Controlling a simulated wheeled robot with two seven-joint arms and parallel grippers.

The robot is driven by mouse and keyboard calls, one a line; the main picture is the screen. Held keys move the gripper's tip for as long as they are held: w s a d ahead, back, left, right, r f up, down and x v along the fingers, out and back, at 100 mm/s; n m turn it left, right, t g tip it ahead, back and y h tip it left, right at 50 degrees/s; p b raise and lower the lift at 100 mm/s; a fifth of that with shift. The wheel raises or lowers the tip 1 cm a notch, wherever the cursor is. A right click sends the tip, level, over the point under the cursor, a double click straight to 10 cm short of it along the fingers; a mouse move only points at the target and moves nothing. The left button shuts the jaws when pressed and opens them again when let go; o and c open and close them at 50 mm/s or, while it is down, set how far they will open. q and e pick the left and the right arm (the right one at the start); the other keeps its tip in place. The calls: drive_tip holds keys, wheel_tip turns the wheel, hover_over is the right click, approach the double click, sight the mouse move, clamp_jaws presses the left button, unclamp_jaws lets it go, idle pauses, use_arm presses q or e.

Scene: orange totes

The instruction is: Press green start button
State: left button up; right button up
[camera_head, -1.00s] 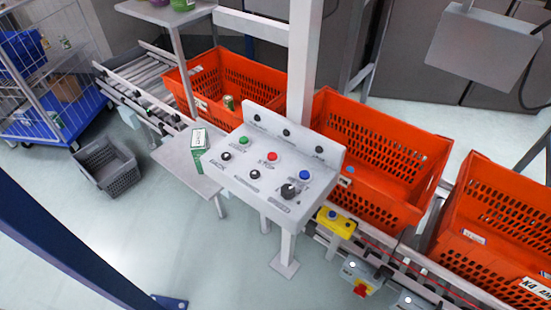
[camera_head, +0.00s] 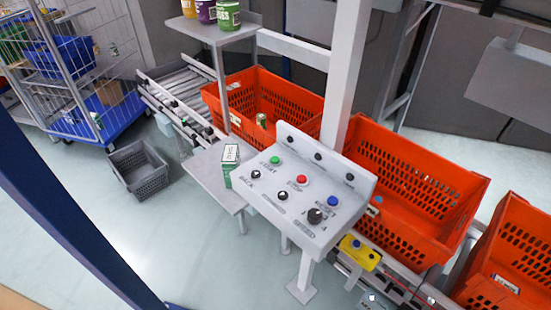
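The green start button (camera_head: 275,160) sits at the upper left of a light grey control panel (camera_head: 262,212) on a post, in the middle of the head view. A red button (camera_head: 302,179) and a blue button (camera_head: 333,201) sit to its right on the same panel. Black knobs (camera_head: 256,174) are in front of them. Nothing covers the green button. Neither of my grippers is in view.
A green and white box (camera_head: 229,168) stands on a small grey shelf (camera_head: 208,180) left of the panel. Orange totes (camera_head: 430,195) stand on the conveyor behind. A grey crate (camera_head: 139,168) lies on open floor.

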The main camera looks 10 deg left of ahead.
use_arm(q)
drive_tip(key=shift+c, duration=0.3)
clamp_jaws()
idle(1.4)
